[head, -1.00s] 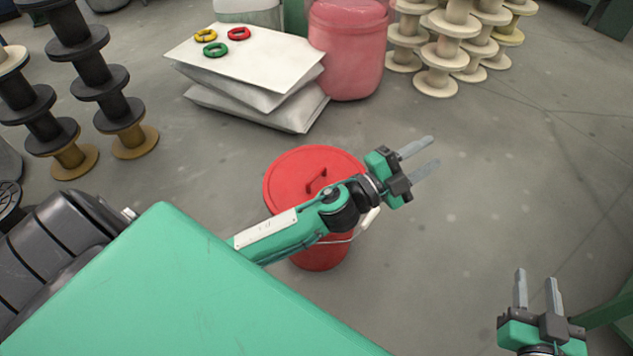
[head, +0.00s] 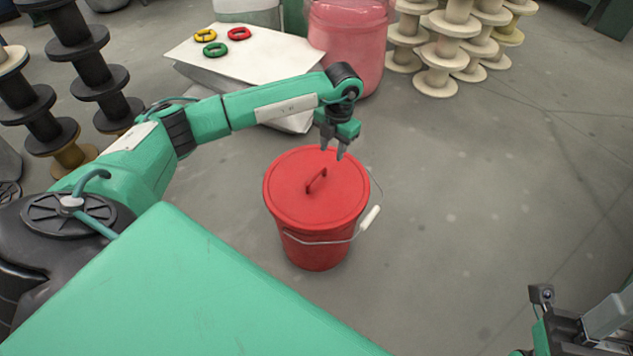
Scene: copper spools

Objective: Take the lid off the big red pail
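The big red pail (head: 318,252) stands upright on the floor in the middle of the head view. Its red lid (head: 290,190) is on top, with a small red loop handle (head: 316,181) at its centre. The pail's wire bail with a white grip (head: 370,217) hangs at the right side. My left gripper (head: 332,153) points down above the far part of the lid, beyond the loop handle. Its fingers are apart with nothing between them. My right gripper (head: 597,325) shows only in part at the lower right corner, its fingers not clear.
Stacked sacks (head: 290,62) with yellow, red and green rings lie behind the pail. A pink lidded bin (head: 347,50) stands beside them. Pale spools (head: 436,75) are at the back right, dark spools (head: 100,75) at the left. The floor right of the pail is clear.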

